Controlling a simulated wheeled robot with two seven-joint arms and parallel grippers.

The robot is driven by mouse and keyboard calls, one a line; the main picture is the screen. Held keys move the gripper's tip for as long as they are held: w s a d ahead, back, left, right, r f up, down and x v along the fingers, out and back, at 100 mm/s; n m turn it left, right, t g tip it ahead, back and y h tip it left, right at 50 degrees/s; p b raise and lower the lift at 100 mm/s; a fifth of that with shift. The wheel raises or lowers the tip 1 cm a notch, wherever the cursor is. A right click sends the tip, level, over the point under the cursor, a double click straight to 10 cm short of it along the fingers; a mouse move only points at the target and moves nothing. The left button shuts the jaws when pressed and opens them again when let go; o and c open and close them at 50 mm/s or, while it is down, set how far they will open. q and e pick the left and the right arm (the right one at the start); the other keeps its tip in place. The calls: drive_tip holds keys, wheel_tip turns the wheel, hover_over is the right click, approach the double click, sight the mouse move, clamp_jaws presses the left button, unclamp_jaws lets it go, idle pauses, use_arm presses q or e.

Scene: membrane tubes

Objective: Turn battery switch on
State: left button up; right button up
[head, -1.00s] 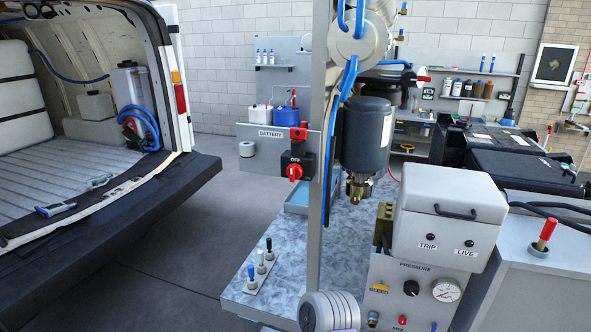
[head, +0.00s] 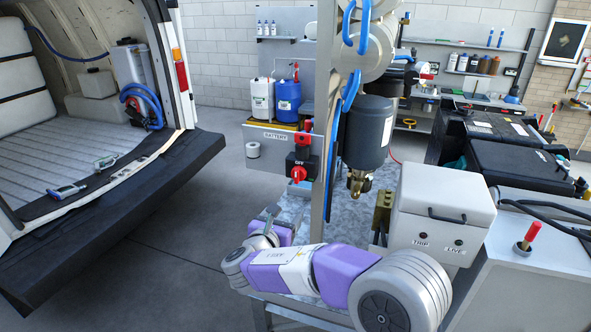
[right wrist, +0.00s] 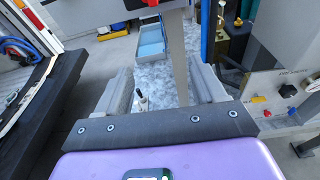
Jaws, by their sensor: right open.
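The battery switch (head: 301,166) is a black box with a red rotary knob on a grey panel marked BATTERY (head: 277,137). It reads OFF in the head view. My right gripper (head: 268,216) is below and slightly left of the switch, apart from it, with its grey fingers pointing away from me. In the right wrist view its two fingers (right wrist: 160,90) are spread with nothing between them. A red part shows at the top edge of that view; I cannot tell whether it is the switch knob. My left gripper is out of view.
A metal post (head: 326,130) stands just right of the switch, with a dark cylinder (head: 367,133) beside it. A grey TRIP/LIVE box (head: 440,215) is at the right. The van's rear bumper (head: 130,210) is at the left, with open floor between.

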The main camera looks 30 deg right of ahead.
drive_tip(key=t+h, duration=0.1)
drive_tip(key=h, duration=0.1)
approach(296, 179)
drive_tip(key=x, duration=0.3)
drive_tip(key=p+x, duration=0.1)
drive_tip(key=x, duration=0.5)
drive_tip(key=shift+w+d+r, duration=0.1)
drive_tip(key=shift+w+d, duration=0.1)
drive_tip(key=shift+d, duration=0.05)
drive_tip(key=shift+c, duration=0.4)
drive_tip(key=c, duration=1)
